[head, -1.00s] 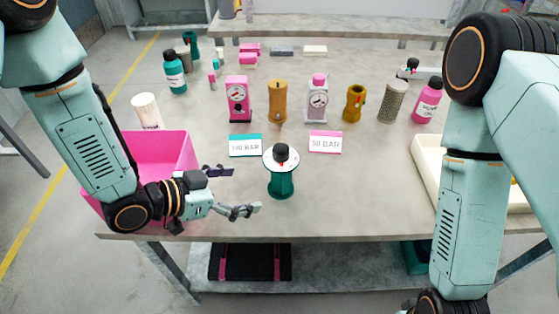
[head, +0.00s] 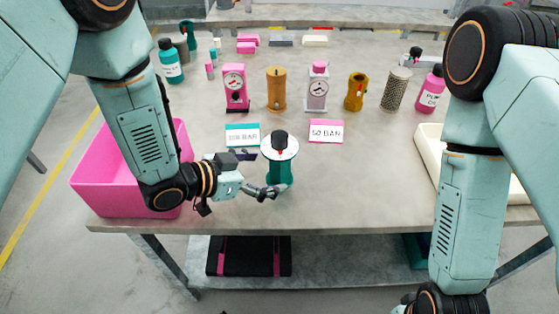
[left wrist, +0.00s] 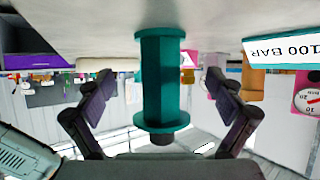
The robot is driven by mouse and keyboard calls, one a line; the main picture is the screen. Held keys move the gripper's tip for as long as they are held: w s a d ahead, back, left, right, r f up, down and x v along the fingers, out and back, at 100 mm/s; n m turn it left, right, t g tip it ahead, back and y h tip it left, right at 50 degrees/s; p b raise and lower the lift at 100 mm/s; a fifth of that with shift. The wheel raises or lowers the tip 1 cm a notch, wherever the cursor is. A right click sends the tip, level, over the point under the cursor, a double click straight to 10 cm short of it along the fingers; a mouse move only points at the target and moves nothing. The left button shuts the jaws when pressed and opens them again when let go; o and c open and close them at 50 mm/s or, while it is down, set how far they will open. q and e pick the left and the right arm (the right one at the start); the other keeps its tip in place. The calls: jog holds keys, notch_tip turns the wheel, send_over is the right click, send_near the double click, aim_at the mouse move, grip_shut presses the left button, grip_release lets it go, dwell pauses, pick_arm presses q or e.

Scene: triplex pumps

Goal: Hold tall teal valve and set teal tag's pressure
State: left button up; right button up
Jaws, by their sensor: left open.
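The tall teal valve (head: 279,172) stands upright near the front edge of the table, with a white dial disc and a black knob with a red mark on top. The teal tag (head: 242,136) reads 100 BAR and lies behind it to the left. My left gripper (head: 259,172) is open at the valve's left side. In the left wrist view, which is upside down, the valve's teal body (left wrist: 163,78) stands between the two spread fingers, with gaps on both sides. The dial's scale is too small to read.
A pink tag (head: 326,131) reads 50 BAR. A pink bin (head: 120,190) is at the left and a cream tray (head: 428,155) at the right. Gauges, including a pink one (head: 235,90), an orange valve (head: 276,92) and bottles stand behind. The table right of the valve is clear.

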aim_at(271, 170)
pick_arm(q)
jog(key=shift+x, duration=1.05)
jog(key=shift+w+d+f, duration=0.2)
jog(key=shift+w+d, duration=0.1)
jog(key=shift+d, duration=0.2)
jog(key=shift+w+a, duration=0.1)
jog(key=c, duration=1.3)
